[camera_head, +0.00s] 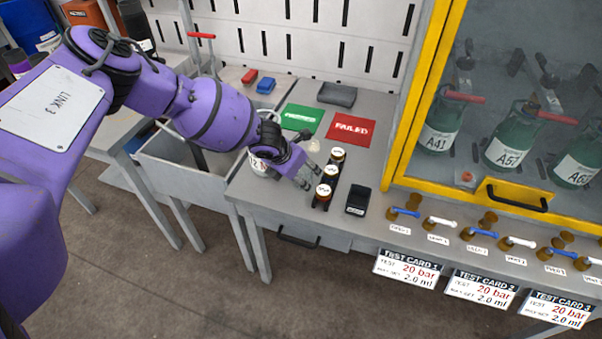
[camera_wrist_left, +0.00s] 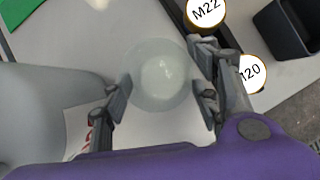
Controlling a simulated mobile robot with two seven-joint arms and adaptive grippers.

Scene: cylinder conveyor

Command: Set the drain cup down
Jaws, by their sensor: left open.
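The drain cup (camera_wrist_left: 160,72) is a pale, translucent round cup, seen from above in the left wrist view. It stands on the grey bench, apart from the bottles. In the head view it is a small pale shape (camera_head: 313,146) just beyond my left gripper (camera_head: 304,174). My left gripper (camera_wrist_left: 161,100) is open, with one finger on each side of the cup's near part. I cannot tell whether either finger touches it. My right gripper is in neither view.
Brown bottles with white caps (camera_head: 330,171) stand in a dark rack right of the gripper, close to one finger. A black open box (camera_head: 357,200), a red FAILED mat (camera_head: 350,130) and a green mat (camera_head: 304,117) lie nearby. A yellow-framed cabinet (camera_head: 416,90) stands right.

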